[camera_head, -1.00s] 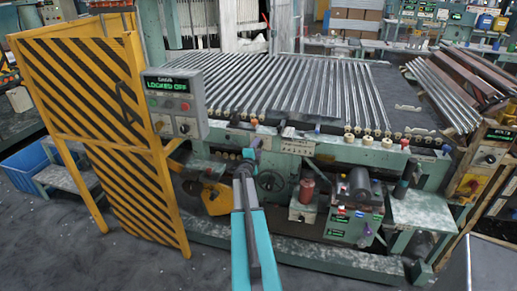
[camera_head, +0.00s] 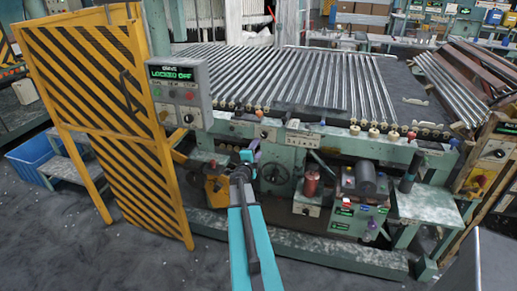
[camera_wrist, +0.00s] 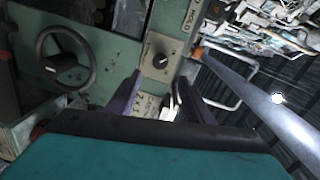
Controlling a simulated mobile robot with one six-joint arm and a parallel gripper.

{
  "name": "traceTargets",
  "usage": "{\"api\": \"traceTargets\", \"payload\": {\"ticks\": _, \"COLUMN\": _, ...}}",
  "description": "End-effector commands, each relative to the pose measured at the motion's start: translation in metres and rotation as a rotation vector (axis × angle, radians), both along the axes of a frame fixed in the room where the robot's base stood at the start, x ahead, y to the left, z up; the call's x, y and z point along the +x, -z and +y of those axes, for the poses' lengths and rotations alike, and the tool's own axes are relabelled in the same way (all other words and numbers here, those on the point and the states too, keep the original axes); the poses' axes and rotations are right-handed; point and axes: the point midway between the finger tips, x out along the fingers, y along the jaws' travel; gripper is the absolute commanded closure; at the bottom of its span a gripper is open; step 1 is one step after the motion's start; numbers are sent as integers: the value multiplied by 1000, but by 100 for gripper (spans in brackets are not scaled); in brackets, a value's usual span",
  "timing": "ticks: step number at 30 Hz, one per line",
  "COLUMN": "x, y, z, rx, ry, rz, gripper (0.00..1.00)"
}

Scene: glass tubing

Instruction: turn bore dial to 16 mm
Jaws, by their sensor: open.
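A black dial knob (camera_wrist: 160,60) with a pale pointer mark sits on a light green plate in the wrist view. I take it for the bore dial, but its scale is too small to read, so I cannot tell its setting. My gripper (camera_wrist: 160,88) is open, with one dark purple finger on each side of the view and the knob beyond the gap between them. The fingers appear apart from the knob. In the head view my gripper (camera_head: 250,153) is in front of the machine's front panel, and my arm hides part of that panel.
A handwheel (camera_wrist: 65,60) is left of the knob in the wrist view; it also shows in the head view (camera_head: 275,172). A yellow striped gate (camera_head: 110,110) and a control box (camera_head: 180,95) reading "LOCKED OFF" stand left. Glass tubes (camera_head: 290,75) lie on the machine top.

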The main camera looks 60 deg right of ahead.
Motion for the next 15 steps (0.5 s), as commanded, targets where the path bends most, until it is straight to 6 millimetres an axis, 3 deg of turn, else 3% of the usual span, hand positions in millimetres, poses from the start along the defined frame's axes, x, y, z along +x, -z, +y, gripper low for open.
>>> {"api": "traceTargets", "payload": {"ticks": 6, "x": -6, "y": -1, "z": 17, "rx": 0, "ry": 0, "rz": 0, "gripper": 53}}
{"api": "traceTargets", "payload": {"ticks": 15, "x": -8, "y": -1, "z": 22, "rx": 0, "ry": 0, "rz": 0, "gripper": 53}}
